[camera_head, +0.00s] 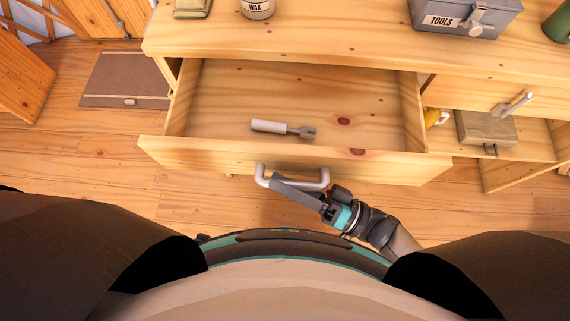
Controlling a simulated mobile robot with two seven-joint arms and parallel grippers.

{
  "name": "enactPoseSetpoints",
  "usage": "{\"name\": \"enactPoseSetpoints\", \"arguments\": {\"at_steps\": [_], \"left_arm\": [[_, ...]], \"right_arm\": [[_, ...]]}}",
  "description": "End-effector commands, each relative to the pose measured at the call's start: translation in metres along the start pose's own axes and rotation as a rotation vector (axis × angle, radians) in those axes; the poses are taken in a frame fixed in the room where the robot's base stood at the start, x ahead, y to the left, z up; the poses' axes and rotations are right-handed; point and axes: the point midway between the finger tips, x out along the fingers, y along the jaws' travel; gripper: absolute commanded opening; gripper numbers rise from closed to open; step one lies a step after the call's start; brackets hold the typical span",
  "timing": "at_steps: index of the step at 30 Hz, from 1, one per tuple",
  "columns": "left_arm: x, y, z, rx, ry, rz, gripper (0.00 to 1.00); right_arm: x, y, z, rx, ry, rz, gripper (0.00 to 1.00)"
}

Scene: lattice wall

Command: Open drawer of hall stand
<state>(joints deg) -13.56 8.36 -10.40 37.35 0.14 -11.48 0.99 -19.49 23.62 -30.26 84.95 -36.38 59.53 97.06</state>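The wooden drawer (215,148) of the hall stand (330,40) is pulled well out, and its inside shows from above. A small tool with a pale handle and a grey head (282,128) lies in it. A silver bow handle (318,184) is on the drawer front. My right gripper (290,189) is at this handle, with one dark finger lying across the bar. The other finger is hidden, so I cannot tell whether it grips the bar. My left gripper is not in view.
On the stand top are a wax tin (258,9), a grey tools box (465,17) and a green item (558,24). A second drawer handle (511,104) is at the right, above an open compartment with a box (486,128). A brown mat or panel (125,78) lies left.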

Motion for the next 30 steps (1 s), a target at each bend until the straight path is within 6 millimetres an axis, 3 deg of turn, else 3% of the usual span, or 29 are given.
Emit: {"name": "enactPoseSetpoints", "arguments": {"at_steps": [20,25,30], "left_arm": [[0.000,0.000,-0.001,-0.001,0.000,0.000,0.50],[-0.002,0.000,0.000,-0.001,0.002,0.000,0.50],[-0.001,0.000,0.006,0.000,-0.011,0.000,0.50]], "right_arm": [[-0.003,-0.001,-0.001,0.000,0.002,-0.003,0.52],[-0.029,0.000,-0.001,0.001,0.000,0.002,0.52],[-0.071,0.001,0.000,0.002,-0.002,0.003,0.52]]}}
